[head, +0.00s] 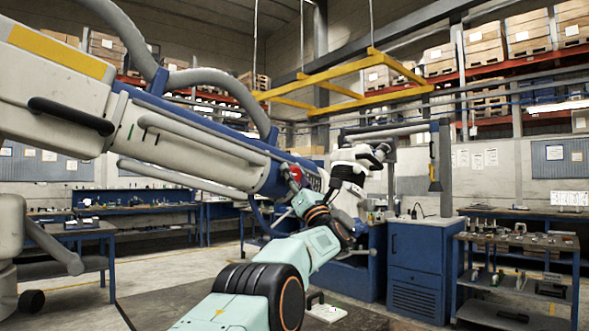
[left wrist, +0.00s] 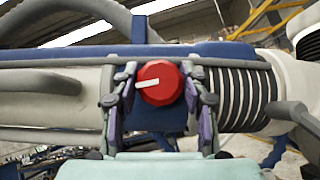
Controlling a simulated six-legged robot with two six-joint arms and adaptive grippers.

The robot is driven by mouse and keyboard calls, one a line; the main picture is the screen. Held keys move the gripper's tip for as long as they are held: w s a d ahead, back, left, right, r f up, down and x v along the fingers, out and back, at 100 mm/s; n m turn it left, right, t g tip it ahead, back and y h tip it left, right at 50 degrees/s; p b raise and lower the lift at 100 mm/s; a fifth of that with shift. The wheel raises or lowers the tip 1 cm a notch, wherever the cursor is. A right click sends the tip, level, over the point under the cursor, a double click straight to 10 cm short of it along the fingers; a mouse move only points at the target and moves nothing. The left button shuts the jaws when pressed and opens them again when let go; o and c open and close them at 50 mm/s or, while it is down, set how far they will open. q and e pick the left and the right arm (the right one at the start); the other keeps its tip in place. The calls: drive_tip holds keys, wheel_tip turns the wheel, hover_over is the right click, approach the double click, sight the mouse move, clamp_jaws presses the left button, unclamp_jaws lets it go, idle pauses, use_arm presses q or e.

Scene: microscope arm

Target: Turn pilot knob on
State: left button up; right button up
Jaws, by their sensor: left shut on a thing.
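The pilot knob (left wrist: 158,84) is a red, many-sided knob on the blue band of a large white and blue machine arm. Its white pointer mark points left and slightly down in the left wrist view. The knob also shows small in the head view (head: 296,173). My left gripper (left wrist: 160,92) has one finger on each side of the knob and is shut on it. In the head view my left gripper (head: 295,184) is partly hidden at the machine arm's side. My right gripper is in neither view.
The large machine arm (head: 190,140) fills the upper left, with a thick grey hose (head: 225,80) above it. A blue cabinet (head: 417,262) and a workbench with small parts (head: 520,243) stand at the right. Open floor (head: 170,268) lies at lower left.

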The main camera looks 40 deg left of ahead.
use_arm(q)
drive_tip(key=shift+r+n, duration=0.15)
drive_tip(key=shift+n, duration=0.15)
idle(0.4)
drive_tip(key=o, duration=1.1)
drive_tip(key=shift+o, duration=0.2)
drive_tip(key=shift+d+f, duration=0.1)
drive_tip(key=shift+f, duration=0.1)
drive_tip(key=v, duration=1.1)
drive_tip(key=shift+d+f, duration=0.25)
drive_tip(key=shift+f, duration=0.1)
